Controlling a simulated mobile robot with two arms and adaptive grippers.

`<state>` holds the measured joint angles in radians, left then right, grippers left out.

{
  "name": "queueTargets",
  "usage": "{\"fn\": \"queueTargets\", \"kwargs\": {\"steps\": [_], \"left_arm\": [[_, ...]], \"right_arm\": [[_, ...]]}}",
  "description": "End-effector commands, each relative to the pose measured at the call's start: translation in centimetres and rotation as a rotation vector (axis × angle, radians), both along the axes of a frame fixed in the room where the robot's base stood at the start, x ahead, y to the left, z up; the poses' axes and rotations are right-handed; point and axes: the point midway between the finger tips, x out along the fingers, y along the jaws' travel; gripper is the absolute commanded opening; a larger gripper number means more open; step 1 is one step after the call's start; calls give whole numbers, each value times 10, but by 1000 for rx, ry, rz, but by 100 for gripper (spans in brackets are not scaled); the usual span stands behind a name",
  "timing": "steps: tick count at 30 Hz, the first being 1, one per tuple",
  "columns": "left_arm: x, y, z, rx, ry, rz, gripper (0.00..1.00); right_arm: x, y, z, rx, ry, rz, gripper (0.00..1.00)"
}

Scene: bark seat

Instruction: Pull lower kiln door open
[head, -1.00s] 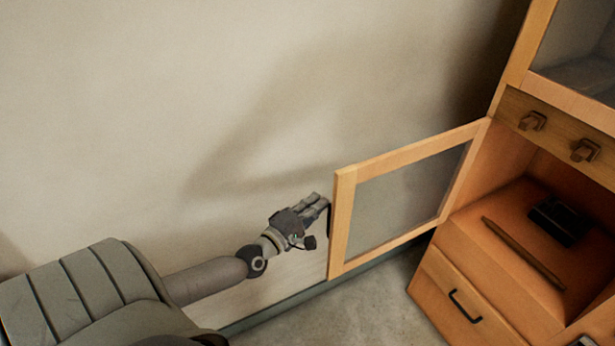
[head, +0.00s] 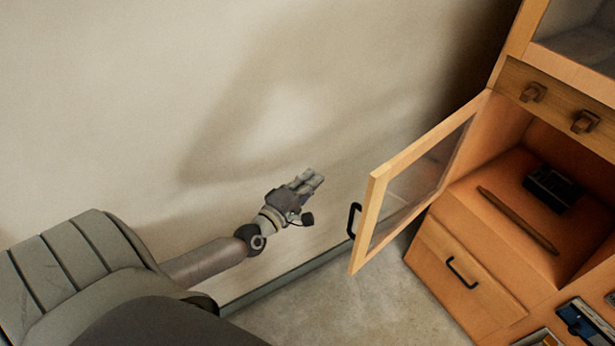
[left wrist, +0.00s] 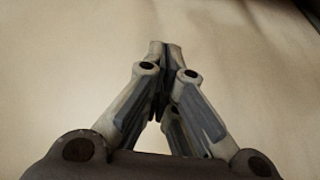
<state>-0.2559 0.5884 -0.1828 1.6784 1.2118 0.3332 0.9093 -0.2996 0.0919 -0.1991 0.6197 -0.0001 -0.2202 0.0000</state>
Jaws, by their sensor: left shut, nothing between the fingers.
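The lower kiln door (head: 376,222) is a wood-framed glass panel. In the head view it stands wide open, swung out to the left from the wooden cabinet (head: 445,232). Its black handle (head: 354,220) is on the outer face near the free edge. My left gripper (head: 314,178) is left of the door, apart from the handle, in front of the pale wall. Its fingers are shut and empty; the left wrist view shows the fingertips (left wrist: 165,52) together with only wall beyond. My right gripper is not in view.
Inside the open compartment lie a brown stick (head: 518,220) and a black box (head: 552,188). A drawer with a black handle (head: 462,272) is below. Two wooden knobs (head: 584,122) are above. The pale wall (head: 130,90) is close behind my left arm. Floor is clear left of the cabinet.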

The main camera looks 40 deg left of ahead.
Motion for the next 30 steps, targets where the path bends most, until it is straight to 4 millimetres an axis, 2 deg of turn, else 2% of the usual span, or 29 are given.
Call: {"fn": "queueTargets", "kwargs": {"steps": [7,9,15,17,24,30], "left_arm": [[-33,-10,-2,-2,3,-2,0],[-43,-13,-2,-2,3,-1,0],[-73,-21,-2,-1,3,0,0],[-80,-23,-2,0,2,-1,0],[-95,-27,-1,0,1,0,0],[-97,-27,0,1,0,0,0]], "right_arm": [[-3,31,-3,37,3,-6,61],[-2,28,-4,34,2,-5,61],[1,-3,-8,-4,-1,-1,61],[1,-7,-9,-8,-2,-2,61],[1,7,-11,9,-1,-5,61],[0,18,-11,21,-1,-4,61]]}}
